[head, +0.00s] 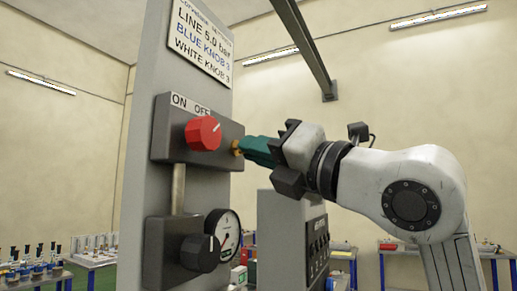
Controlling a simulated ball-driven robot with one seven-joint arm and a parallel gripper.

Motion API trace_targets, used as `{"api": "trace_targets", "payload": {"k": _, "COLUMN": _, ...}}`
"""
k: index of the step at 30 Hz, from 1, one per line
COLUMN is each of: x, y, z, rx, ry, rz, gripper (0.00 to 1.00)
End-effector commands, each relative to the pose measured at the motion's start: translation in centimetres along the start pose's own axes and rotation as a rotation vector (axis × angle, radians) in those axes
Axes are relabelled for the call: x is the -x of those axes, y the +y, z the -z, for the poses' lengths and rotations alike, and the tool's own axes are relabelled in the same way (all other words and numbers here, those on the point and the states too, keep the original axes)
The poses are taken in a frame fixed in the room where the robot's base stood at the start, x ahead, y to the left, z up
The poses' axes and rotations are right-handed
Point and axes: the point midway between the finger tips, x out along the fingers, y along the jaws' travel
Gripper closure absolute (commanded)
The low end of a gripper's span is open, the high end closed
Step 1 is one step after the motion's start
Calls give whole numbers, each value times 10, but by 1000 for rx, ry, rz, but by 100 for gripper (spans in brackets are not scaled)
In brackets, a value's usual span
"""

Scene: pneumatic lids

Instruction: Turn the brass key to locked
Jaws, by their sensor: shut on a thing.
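The brass key (236,148) shows as a small golden piece at the right side of the grey switch box (170,140). My gripper (246,149) has teal fingers that reach left to it from the right and are shut on it. The fingers hide most of the key, so its turn angle cannot be told. The red knob (204,133) sits on the same box, just left of the key, under an "ON OFF" label (190,104).
The grey column (150,65) carries a sign (200,42), a round gauge (228,235) and a black knob (200,253) below the switch box. A grey cabinet (280,235) stands below my gripper. Tables with small items stand behind.

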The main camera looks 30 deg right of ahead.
Motion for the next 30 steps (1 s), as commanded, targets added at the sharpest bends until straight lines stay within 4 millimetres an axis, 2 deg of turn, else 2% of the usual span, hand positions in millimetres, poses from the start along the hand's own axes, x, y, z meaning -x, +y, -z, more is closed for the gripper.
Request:
{"api": "trace_targets", "payload": {"k": 10, "x": 0, "y": 1, "z": -2, "rx": -125, "ry": -3, "rz": 52, "gripper": 100}}
{"api": "trace_targets", "payload": {"k": 26, "x": 0, "y": 1, "z": -2, "rx": -146, "ry": -3, "rz": 62, "gripper": 100}}
{"api": "trace_targets", "payload": {"k": 27, "x": 0, "y": 1, "z": -2, "rx": -146, "ry": -3, "rz": 62, "gripper": 91}}
{"api": "trace_targets", "payload": {"k": 30, "x": 0, "y": 1, "z": -2, "rx": -145, "ry": -3, "rz": 61, "gripper": 81}}
